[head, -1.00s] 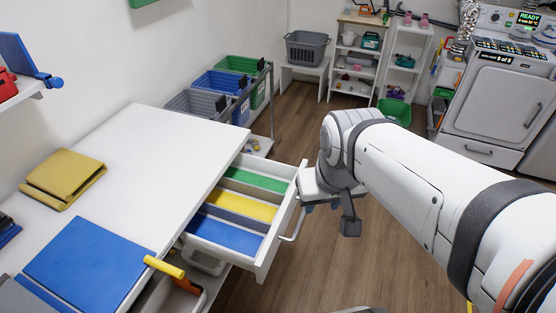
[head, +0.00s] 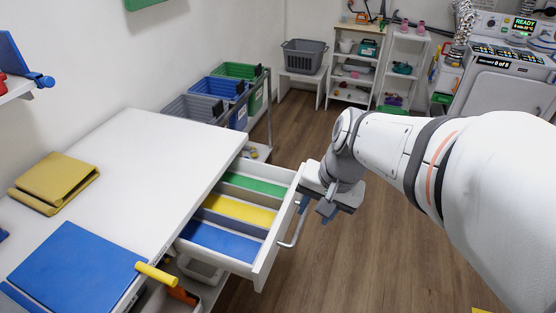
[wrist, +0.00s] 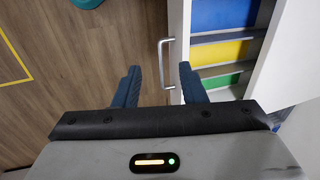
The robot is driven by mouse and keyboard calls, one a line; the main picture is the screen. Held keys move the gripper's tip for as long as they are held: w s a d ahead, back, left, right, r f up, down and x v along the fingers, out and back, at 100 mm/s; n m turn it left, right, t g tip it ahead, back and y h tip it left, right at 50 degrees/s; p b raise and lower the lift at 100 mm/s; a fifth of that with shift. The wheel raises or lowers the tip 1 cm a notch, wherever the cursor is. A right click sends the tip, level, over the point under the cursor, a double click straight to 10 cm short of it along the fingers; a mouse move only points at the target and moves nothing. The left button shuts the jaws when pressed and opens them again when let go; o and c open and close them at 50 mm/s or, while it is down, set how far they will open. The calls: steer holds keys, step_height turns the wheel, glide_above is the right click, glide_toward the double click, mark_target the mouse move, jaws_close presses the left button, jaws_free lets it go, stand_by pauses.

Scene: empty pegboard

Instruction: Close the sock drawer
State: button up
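The sock drawer (head: 283,228) stands pulled out from under the white table. Its green, yellow and blue compartments show, and no socks are visible in them. Its grey bar handle (head: 297,222) is on the white front. My gripper (head: 328,207) is just outside the drawer front, near its far end. In the wrist view, my gripper (wrist: 159,70) is open with its two dark blue fingers spread. The handle (wrist: 166,63) appears between the fingertips in that picture. I cannot tell whether anything touches. The drawer's compartments (wrist: 222,52) show to the right of the fingers.
The white table (head: 150,160) carries a yellow folded item (head: 55,180) and a blue board (head: 75,268). A yellow-ended handle (head: 156,273) juts at its near edge. Grey, blue and green bins (head: 218,97) stand behind. Wooden floor (head: 370,240) is clear to the right.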

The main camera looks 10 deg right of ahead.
mark_target(289, 217)
steer(key=w+d+f+m+y+b, duration=0.1)
steer(key=w+f+m+b, duration=0.1)
steer(key=f+m, duration=0.1)
steer(key=w+f+m+y+b, duration=0.1)
steer(key=w+f+m+b, duration=0.1)
steer(key=f+m, duration=0.1)
steer(key=w+d+f+m+y+b, duration=0.1)
steer(key=w+f+m+y, duration=0.1)
steer(key=w+f+m, duration=0.1)
steer(key=shift+d+f+m+b, duration=0.2)
steer(key=shift+f+m, duration=0.05)
steer(key=shift+f, duration=0.3)
steer(key=shift+d+f+m+b, duration=0.15)
steer(key=shift+f+m+b, duration=0.1)
steer(key=shift+f, duration=0.25)
steer(key=c, duration=0.5)
steer(key=w+d+f+m+t+b, duration=0.1)
steer(key=w+f+m, duration=0.1)
steer(key=w+d+f+m+t+y+b, duration=0.1)
steer(key=w+d+f+m, duration=0.1)
steer(key=m, duration=0.1)
steer(key=w+d+f+m+t+y+b, duration=0.1)
steer(key=w+d+f+m, duration=0.1)
steer(key=m, duration=0.1)
steer(key=shift+d+f, duration=0.1)
jaws_close()
steer(key=b+x, duration=0.2)
steer(key=x, duration=0.7)
steer(key=shift+w+a+f, duration=0.15)
steer(key=shift+a, duration=0.2)
